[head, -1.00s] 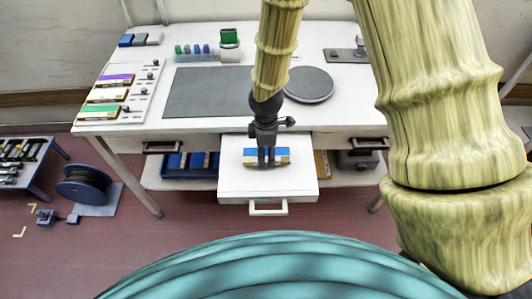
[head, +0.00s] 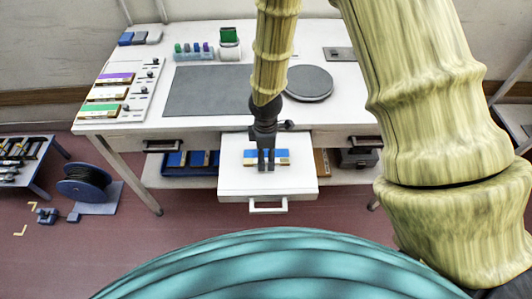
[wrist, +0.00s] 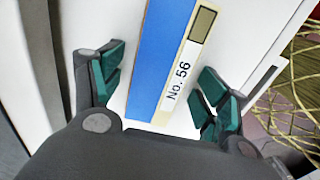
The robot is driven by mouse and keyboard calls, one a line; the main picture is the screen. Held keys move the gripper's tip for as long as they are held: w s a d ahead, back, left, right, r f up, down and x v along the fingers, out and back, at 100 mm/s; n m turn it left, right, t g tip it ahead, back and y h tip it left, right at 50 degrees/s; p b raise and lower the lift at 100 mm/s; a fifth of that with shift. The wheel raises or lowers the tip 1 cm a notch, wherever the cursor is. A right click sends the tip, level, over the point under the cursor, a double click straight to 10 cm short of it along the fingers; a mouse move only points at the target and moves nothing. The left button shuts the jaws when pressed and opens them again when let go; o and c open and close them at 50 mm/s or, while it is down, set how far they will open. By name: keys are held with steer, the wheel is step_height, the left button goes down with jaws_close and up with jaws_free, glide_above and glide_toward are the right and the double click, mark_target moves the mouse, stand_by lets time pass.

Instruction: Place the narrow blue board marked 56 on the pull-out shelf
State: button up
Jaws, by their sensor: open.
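The narrow blue board, with a tan edge and a white label reading No. 56 (wrist: 165,70), lies flat on the white pull-out shelf (wrist: 95,25). In the head view the board (head: 280,156) rests crosswise near the middle of the extended shelf (head: 240,184). My gripper (head: 266,167) is in front of the board and partly covers its centre. In the wrist view my gripper (wrist: 158,98) is open, its green-padded fingers on either side of the board with gaps showing on both sides.
The table above holds a grey mat (head: 208,92), a round grey disc (head: 309,83) and a rack of coloured boards (head: 110,93) at left. A blue bin (head: 172,170) sits on the lower shelf. A cable spool (head: 85,182) stands on the floor at left.

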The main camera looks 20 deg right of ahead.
mark_target(266, 156)
steer(key=shift+r, duration=0.1)
step_height(266, 156, up, 12)
steer(key=b, duration=0.2)
stand_by(0.6)
